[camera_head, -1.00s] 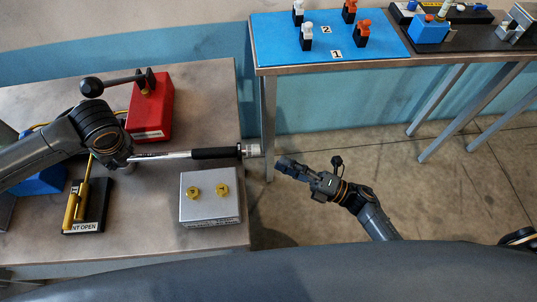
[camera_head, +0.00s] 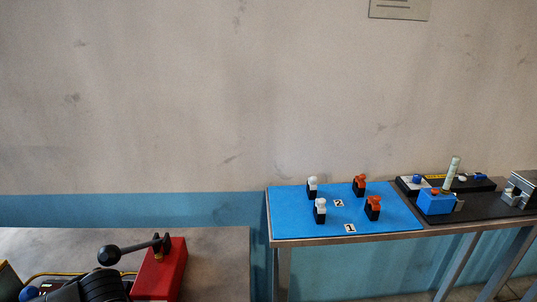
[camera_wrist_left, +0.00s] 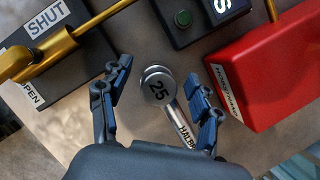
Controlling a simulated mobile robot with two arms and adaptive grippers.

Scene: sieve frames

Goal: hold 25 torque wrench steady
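The torque wrench (camera_wrist_left: 157,86) shows in the left wrist view, with a round silver head marked 25 and a handle running down to the right. My left gripper (camera_wrist_left: 158,80) is open, with one blue-grey finger on each side of the wrench head. Gaps show between the fingers and the head. The lower part of the wrench is hidden behind the gripper. In the head view only a dark part of my left arm shows at the bottom left; the wrench is out of that view. My right gripper is in neither current view.
A red block (camera_head: 163,268) with a black ball lever stands near the wrench; its side also shows in the wrist view (camera_wrist_left: 268,80). A gold lever (camera_wrist_left: 60,50) beside SHUT and OPEN labels is at left. A blue mat (camera_head: 290,222) with small posts lies on the right bench.

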